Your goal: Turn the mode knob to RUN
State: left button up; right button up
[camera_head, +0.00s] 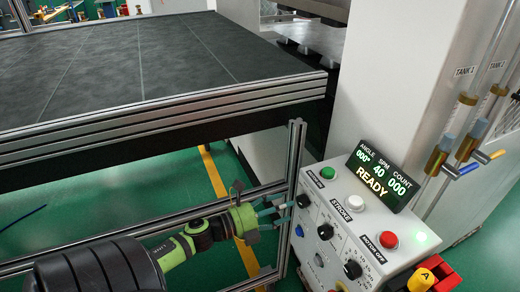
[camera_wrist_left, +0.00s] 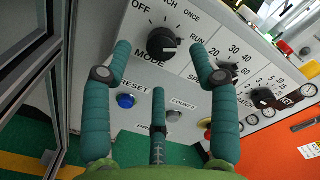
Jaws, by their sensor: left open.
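The black mode knob (camera_wrist_left: 160,43) shows in the left wrist view on the white panel, above the word MODE. OFF, a partly cut-off label ending in CH, ONCE and RUN are printed around it. I cannot tell surely which label it points at. In the head view the knob (camera_head: 303,201) is on the left of the panel's front face. My left gripper (camera_head: 284,207) is open in front of it. In the left wrist view two teal fingers of the gripper (camera_wrist_left: 160,55) stand either side of the knob, apart from it. A third finger is below. My right gripper is not in view.
The control box (camera_head: 334,183) has a display (camera_head: 383,175) reading READY, and green, white and red buttons on top. Other knobs (camera_wrist_left: 263,97) and a blue button (camera_wrist_left: 126,101) are nearby. A metal frame post (camera_head: 292,190) stands close left of the box.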

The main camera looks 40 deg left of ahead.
pick_arm(q)
jog(key=v, duration=0.7)
jog(key=shift+s+a, duration=0.15)
jog(key=s+a+f+n+g+y, duration=0.1)
jog(key=s+f+n+g+y, duration=0.2)
jog(key=f+n, duration=0.75)
jog(key=s+a+f+n+g+y, duration=0.25)
jog(key=f+n+y, duration=0.2)
jog(key=f, duration=1.15)
jog(key=s+d+f+n+g, duration=0.5)
jog(key=s+d+f, duration=0.3)
jog(key=s+f, duration=0.2)
jog(key=s+d+f+n+g+h, duration=0.1)
jog(key=s+d+f+n+g, duration=0.4)
jog(key=s+d+f, duration=0.3)
jog(key=s+f+n, duration=0.1)
jog(key=s+f, duration=0.2)
jog(key=s, duration=0.4)
jog(key=shift+d+f+n, duration=0.15)
jog(key=shift+d+n, duration=0.15)
jog(key=shift+d, duration=0.1)
